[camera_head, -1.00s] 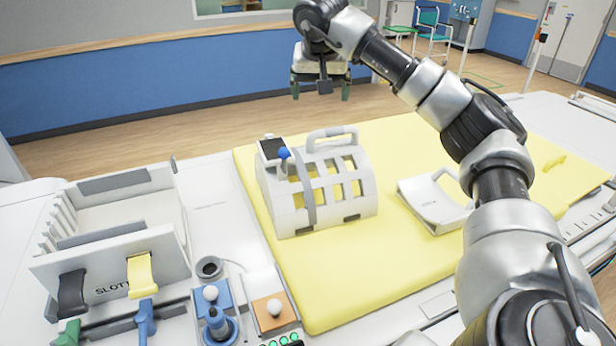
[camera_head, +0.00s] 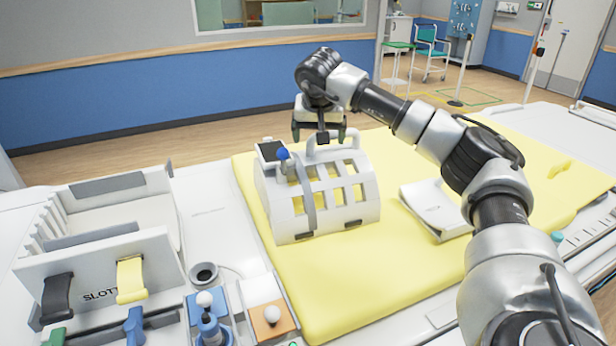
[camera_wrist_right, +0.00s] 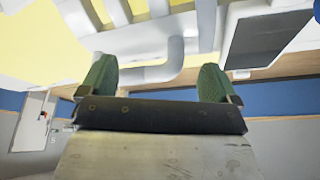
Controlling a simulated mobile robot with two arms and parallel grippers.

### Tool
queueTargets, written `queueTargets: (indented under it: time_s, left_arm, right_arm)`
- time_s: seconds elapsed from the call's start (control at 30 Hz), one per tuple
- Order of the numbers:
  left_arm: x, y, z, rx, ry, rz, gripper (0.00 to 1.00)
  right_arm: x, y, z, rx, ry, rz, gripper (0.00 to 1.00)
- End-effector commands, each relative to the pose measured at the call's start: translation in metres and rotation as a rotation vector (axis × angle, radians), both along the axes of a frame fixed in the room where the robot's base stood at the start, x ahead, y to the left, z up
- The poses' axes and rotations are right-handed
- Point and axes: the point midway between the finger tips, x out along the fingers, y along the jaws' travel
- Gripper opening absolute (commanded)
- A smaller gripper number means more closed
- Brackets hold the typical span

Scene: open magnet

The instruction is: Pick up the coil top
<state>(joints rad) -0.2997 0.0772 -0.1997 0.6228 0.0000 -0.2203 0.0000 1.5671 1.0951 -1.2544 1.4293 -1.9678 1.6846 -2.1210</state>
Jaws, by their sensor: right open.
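The coil top (camera_head: 338,200) is a white, barrel-shaped cage with several window openings, standing on the yellow pad. It has a handle (camera_head: 334,146) on top and a dark screen and blue knob at its upper left. My right gripper (camera_head: 319,138) is open over the coil's top, close to the handle. In the right wrist view, the handle (camera_wrist_right: 150,72) lies just past and between the two green fingertips (camera_wrist_right: 157,80). No contact is clear. My left gripper is not in view.
The yellow pad (camera_head: 390,270) covers the table, with free room in front of the coil. A white part (camera_head: 432,207) with a handle lies to its right. A slotted white holder (camera_head: 95,265) and knobs stand at the left.

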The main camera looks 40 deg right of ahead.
Motion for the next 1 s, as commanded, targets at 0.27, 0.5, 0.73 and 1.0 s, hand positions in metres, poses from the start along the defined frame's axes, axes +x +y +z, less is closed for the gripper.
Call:
queueTargets:
  time_s: [0.27,0.5,0.73,1.0]
  left_arm:
    - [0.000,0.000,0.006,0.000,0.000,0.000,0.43]
    - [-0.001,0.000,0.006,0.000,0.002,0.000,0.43]
    - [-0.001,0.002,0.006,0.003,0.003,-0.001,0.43]
    - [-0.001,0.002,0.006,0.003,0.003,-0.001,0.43]
  right_arm:
    - [0.011,-0.009,-0.034,-0.001,0.002,-0.002,0.92]
    - [0.012,-0.010,-0.037,0.000,0.000,-0.001,0.92]
    - [0.011,-0.010,-0.036,-0.001,0.001,0.000,0.60]
    - [0.011,-0.010,-0.036,-0.001,0.001,0.001,0.18]
